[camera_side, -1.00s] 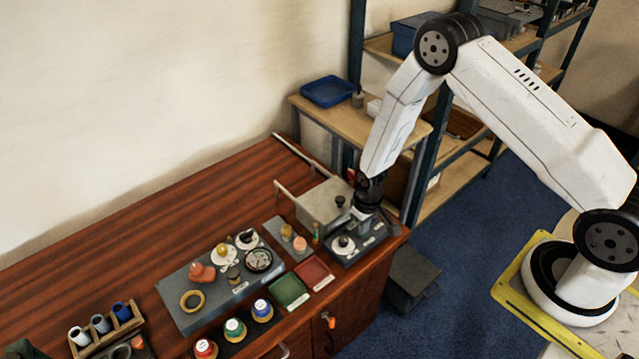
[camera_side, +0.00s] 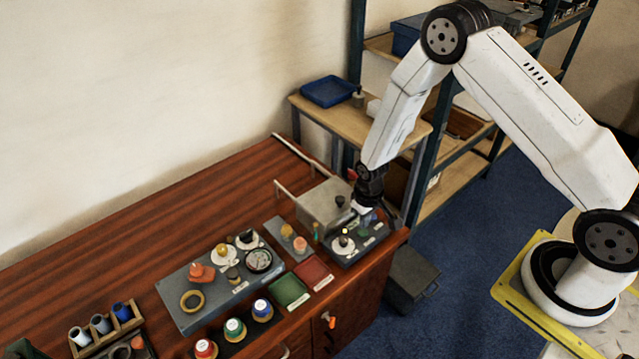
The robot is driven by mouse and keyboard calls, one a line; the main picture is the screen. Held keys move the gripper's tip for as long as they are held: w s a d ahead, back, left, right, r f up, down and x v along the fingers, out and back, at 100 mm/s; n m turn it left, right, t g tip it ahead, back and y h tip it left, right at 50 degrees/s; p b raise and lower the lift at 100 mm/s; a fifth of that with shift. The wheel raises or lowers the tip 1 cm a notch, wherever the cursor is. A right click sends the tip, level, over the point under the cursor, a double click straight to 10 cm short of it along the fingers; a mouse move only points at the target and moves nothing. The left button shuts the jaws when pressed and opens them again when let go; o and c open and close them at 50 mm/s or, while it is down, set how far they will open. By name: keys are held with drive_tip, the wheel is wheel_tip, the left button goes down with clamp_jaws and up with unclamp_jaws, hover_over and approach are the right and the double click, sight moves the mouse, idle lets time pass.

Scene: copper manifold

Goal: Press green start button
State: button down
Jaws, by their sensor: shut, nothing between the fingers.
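A dark control panel (camera_side: 350,257) sits at the right end of the wooden bench, with a white-plated dark knob (camera_side: 343,243) on its left. A small green spot (camera_side: 364,232), which looks like the green start button, shows on the right part of the panel. My gripper (camera_side: 364,212) points down just above and behind this spot. It is shut and empty, and it looks slightly apart from the panel, though the exact gap is too small to tell. Small yellowish lights (camera_side: 375,232) show on the panel.
A grey metal box (camera_side: 323,203) with a black knob stands close left of my gripper. Green (camera_side: 289,290) and red (camera_side: 313,271) trays lie in front. A grey block (camera_side: 195,305) with several fittings is further left. The bench's back left is clear.

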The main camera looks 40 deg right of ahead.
drive_tip(key=shift+r, duration=2.8)
drive_tip(key=r, duration=0.1)
wheel_tip(320, 180, up, 10)
drive_tip(key=t, duration=0.1)
hover_over(363, 232)
drive_tip(key=s, duration=0.4)
drive_tip(key=s+r+t, duration=0.1)
drive_tip(key=s+r, duration=0.6)
drive_tip(key=s, duration=0.1)
drive_tip(key=shift+a+r+t, duration=0.15)
drive_tip(key=shift+a+t, duration=0.15)
drive_tip(key=shift+a, duration=0.15)
